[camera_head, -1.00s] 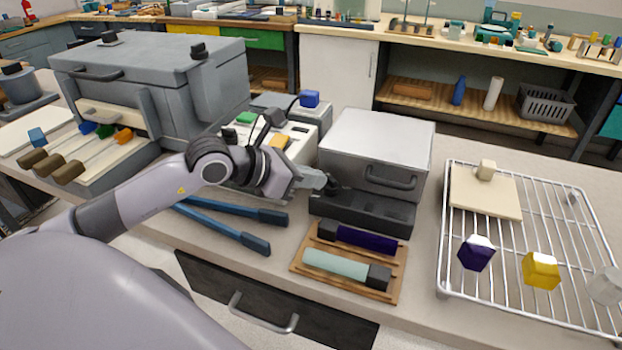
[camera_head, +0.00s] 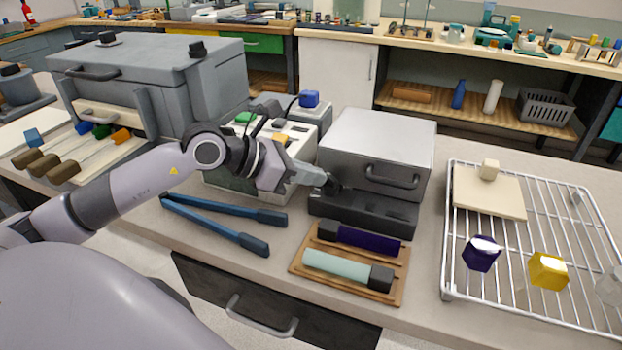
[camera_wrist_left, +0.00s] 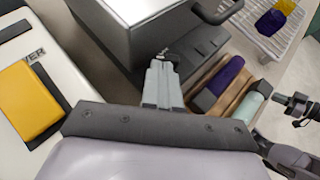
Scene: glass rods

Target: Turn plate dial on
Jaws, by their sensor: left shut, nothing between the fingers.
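A grey metal box with a handled lid sits on a dark base, the hot plate unit (camera_head: 376,150), in the middle of the bench. Its dark base (camera_head: 370,209) faces me. My left gripper (camera_head: 330,184) is shut and empty, with its tips at the left end of that base. In the left wrist view the closed fingers (camera_wrist_left: 162,75) point at a small dark, partly hidden knob-like part (camera_wrist_left: 166,55) on the base, which seems to be the dial. I cannot tell whether the tips touch it.
A wooden rack (camera_head: 349,263) with a purple and a pale green rod lies in front. Blue-handled tongs (camera_head: 220,222) lie left of it. A wire rack (camera_head: 535,245) with coloured glass pieces stands right. A white control box (camera_head: 262,167) with a yellow block is close behind my arm.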

